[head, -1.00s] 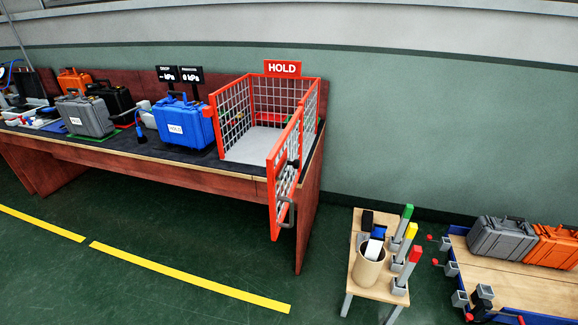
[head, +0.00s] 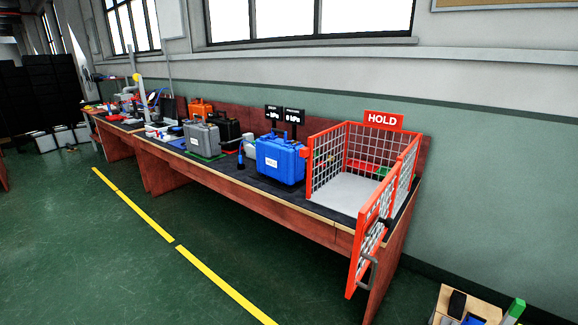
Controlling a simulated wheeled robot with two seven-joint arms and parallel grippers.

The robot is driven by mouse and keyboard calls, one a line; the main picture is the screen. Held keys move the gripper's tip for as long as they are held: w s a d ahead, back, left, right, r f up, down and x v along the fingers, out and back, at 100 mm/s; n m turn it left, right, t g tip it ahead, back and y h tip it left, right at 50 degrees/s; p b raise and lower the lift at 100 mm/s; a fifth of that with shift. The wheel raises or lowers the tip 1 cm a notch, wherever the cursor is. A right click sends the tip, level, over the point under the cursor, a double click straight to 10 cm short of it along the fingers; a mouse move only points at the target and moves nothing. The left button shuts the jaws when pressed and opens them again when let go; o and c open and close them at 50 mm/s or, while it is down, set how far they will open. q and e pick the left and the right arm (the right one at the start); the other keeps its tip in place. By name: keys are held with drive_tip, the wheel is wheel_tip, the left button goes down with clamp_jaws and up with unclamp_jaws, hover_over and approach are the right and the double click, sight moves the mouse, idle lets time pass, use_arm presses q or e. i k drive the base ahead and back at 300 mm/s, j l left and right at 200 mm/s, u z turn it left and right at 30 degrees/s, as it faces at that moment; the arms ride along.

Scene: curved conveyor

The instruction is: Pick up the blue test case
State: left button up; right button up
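The blue test case (head: 280,160) stands upright on the dark top of the long wooden bench (head: 235,192). It has a white label on its front and a handle on top. It is just left of the red wire HOLD cage (head: 327,172), outside it. Neither of my grippers shows in the head view.
The HOLD cage has its red mesh door (head: 370,245) swung out past the bench's front edge. A grey case (head: 202,139), a black case (head: 226,128) and an orange case (head: 200,109) stand farther left. The green floor (head: 120,250) before the bench is clear.

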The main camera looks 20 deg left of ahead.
sight(278, 159)
drive_tip(key=i+j+z, duration=0.1)
drive_tip(key=i+j, duration=0.25)
drive_tip(key=j, duration=0.3)
drive_tip(key=i+j+z, duration=0.15)
drive_tip(key=j, duration=0.2)
drive_tip(key=i+j, duration=0.2)
drive_tip(key=i+j+z, duration=0.15)
drive_tip(key=j, duration=0.3)
drive_tip(key=i+j+z, duration=0.1)
drive_tip(key=j, duration=0.3)
